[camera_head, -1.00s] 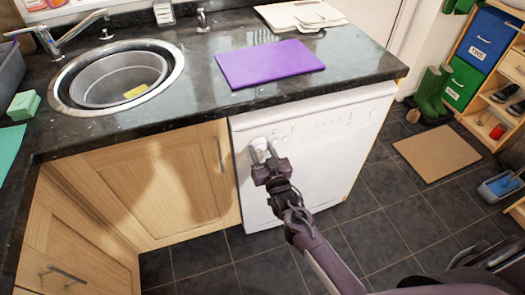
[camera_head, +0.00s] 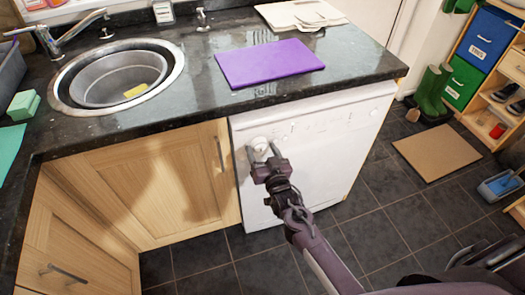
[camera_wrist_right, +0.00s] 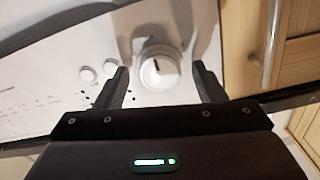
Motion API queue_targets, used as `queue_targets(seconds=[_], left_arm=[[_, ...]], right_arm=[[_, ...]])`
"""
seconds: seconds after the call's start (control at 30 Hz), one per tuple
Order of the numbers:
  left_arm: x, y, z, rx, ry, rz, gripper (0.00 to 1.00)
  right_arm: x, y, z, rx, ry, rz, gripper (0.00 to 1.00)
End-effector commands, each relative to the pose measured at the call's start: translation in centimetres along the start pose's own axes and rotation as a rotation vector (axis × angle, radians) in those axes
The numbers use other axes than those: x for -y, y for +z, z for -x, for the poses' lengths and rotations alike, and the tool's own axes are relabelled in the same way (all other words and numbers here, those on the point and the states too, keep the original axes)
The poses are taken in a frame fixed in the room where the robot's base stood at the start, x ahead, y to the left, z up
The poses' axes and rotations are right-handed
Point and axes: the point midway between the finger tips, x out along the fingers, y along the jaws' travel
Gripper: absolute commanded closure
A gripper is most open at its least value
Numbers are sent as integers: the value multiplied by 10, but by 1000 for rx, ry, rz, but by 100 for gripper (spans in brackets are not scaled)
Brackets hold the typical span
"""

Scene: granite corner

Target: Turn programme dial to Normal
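The programme dial (camera_wrist_right: 162,70) is a round white knob on the control panel of the white dishwasher (camera_head: 310,150), with a short dark mark on its face. It also shows in the head view (camera_head: 261,148), partly between the fingers. My right gripper (camera_head: 262,152) is in front of the panel with one finger on each side of the dial. In the right wrist view (camera_wrist_right: 160,85) gaps show between both fingers and the knob, so it is open and holds nothing. The panel's printed labels are too small to read. My left gripper is not in view.
Two small round buttons (camera_wrist_right: 98,69) sit beside the dial. The dark worktop (camera_head: 190,95) overhangs the panel, with a purple board (camera_head: 270,63) on it. A wooden cupboard door (camera_head: 160,185) with a handle adjoins on the left.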

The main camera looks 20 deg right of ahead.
Motion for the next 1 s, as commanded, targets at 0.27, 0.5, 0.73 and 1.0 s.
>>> queue_targets(seconds=[0.27,0.5,0.73,1.0], left_arm=[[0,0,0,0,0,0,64],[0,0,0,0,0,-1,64],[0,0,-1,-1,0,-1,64],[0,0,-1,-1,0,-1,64]], right_arm=[[0,0,1,0,0,1,36],[0,1,30,2,0,1,36],[0,1,66,2,0,1,36],[0,0,78,0,0,1,36]])
